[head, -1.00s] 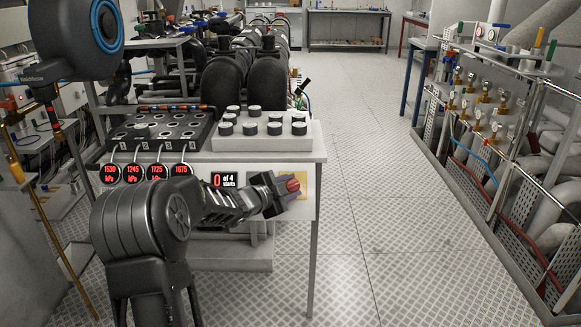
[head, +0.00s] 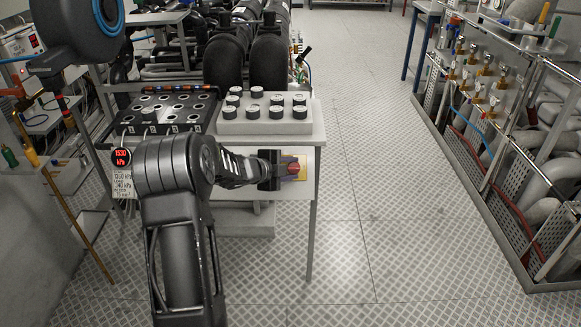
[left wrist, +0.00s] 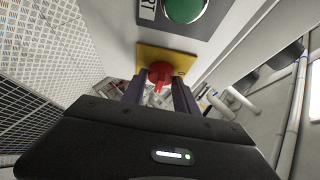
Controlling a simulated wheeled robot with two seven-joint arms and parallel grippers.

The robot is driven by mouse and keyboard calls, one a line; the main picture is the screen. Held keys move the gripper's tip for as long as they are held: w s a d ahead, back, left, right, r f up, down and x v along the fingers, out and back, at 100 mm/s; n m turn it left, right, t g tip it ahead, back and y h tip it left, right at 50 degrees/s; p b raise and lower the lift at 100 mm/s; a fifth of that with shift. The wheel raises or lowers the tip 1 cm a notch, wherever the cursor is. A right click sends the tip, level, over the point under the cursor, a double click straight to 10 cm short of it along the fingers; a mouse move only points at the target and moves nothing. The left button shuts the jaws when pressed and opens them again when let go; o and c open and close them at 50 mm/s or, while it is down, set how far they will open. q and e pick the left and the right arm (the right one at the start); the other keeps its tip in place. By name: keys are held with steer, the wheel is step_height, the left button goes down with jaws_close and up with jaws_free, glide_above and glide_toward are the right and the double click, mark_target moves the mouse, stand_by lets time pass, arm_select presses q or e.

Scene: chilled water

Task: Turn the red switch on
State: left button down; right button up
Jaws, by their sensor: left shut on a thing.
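The red switch (head: 296,168) is a red knob on a yellow plate (head: 302,178) on the front panel of the white table. In the left wrist view the red switch (left wrist: 160,73) shows a narrow grip bar between my two fingers, in front of the yellow plate (left wrist: 147,53). My left gripper (head: 290,168) reaches the panel from the left and is shut on the red switch. The fingers hide part of the knob in the head view. I cannot tell from the markings which position it is in. My right gripper is not in view.
A green button (left wrist: 184,9) sits beside the yellow plate. On the white table (head: 314,135) stand a black rack (head: 165,115) and a white block (head: 265,127) with several round pieces. A red display (head: 125,155) shows left of my arm. The floor to the right is clear.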

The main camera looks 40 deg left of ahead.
arm_select(q)
steer(key=shift+d, duration=0.1)
steer(key=c, duration=0.9)
jaws_free()
steer(key=shift+c, duration=0.2)
steer(key=v, duration=0.7)
steer(key=shift+s+r, duration=0.2)
steer(key=shift+s, duration=0.1)
